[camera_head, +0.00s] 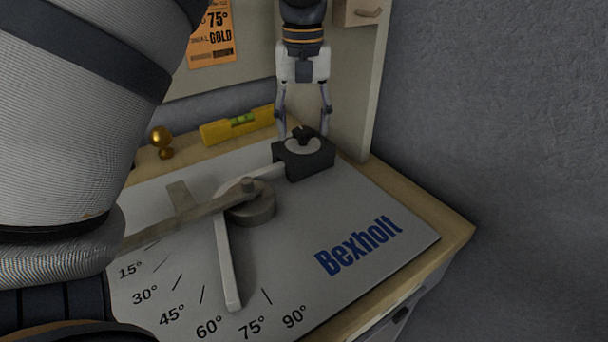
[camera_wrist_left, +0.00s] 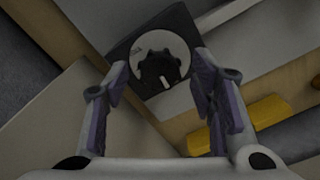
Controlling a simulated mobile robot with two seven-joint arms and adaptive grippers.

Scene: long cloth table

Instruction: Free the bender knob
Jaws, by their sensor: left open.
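The bender knob (camera_head: 302,132) is a small black lobed knob on a pale round dial, on top of a black block (camera_head: 305,160) at the back right of the grey bender plate (camera_head: 290,245). My left gripper (camera_head: 304,135) points down over the block, open, with one finger on each side of the knob. In the left wrist view the knob (camera_wrist_left: 159,68) shows a white pointer mark and lies between the open fingertips, with visible gaps. I cannot tell how far the tips are above the block. My right gripper is not in view.
A bending lever (camera_head: 190,217) crosses the plate to a round pivot (camera_head: 251,205); a bent pale rod (camera_head: 228,265) lies near the angle marks. A yellow level (camera_head: 238,125) and brass knob (camera_head: 161,142) stand behind. An upright board (camera_head: 350,90) rises close beside the gripper.

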